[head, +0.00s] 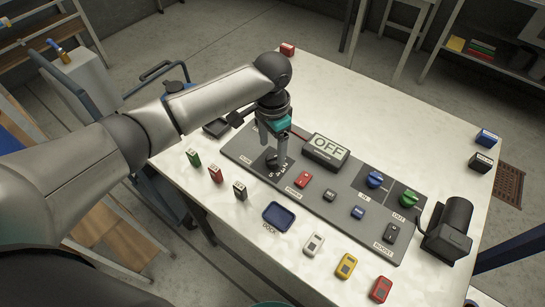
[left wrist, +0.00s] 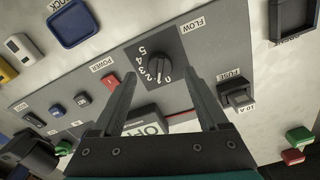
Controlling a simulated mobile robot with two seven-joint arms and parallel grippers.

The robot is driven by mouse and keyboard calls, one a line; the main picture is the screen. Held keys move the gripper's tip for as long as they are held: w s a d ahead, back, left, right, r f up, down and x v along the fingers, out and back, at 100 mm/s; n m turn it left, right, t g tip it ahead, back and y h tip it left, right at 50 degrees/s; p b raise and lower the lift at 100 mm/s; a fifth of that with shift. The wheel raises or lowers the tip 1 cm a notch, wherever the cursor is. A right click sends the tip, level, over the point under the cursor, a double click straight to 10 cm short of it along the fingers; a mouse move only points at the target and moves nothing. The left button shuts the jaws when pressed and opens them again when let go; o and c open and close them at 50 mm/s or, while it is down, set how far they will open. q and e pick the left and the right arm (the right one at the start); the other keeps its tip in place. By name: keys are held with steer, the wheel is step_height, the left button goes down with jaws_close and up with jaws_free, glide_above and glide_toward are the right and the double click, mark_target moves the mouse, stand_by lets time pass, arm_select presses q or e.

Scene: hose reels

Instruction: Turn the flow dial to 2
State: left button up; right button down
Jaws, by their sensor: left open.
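The flow dial (left wrist: 159,68) is a round black knob with a raised grip on the grey panel (head: 325,195). White numbers 0 to 5 curve around one side, and FLOW is printed beside it. Its grip lies toward the low numbers, near 0 and 1; I cannot tell the exact setting. In the head view the dial (head: 272,160) is partly hidden by my left gripper (head: 274,152). That gripper is open and points down over the dial. In the left wrist view its fingers (left wrist: 163,80) stand either side of the dial, apparently not touching it. My right gripper is not seen.
A display box (head: 326,151) reading OFF stands close right of the gripper. The red power switch (head: 303,179), blue knob (head: 375,179) and green knob (head: 409,198) are also on the panel. A blue dock tray (head: 279,216) and small coloured blocks lie along the table's front.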

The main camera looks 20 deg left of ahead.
mark_target(272, 157)
arm_select(q)
steer(key=shift+f+b, duration=0.35)
steer(key=shift+f, duration=1.6)
jaws_close()
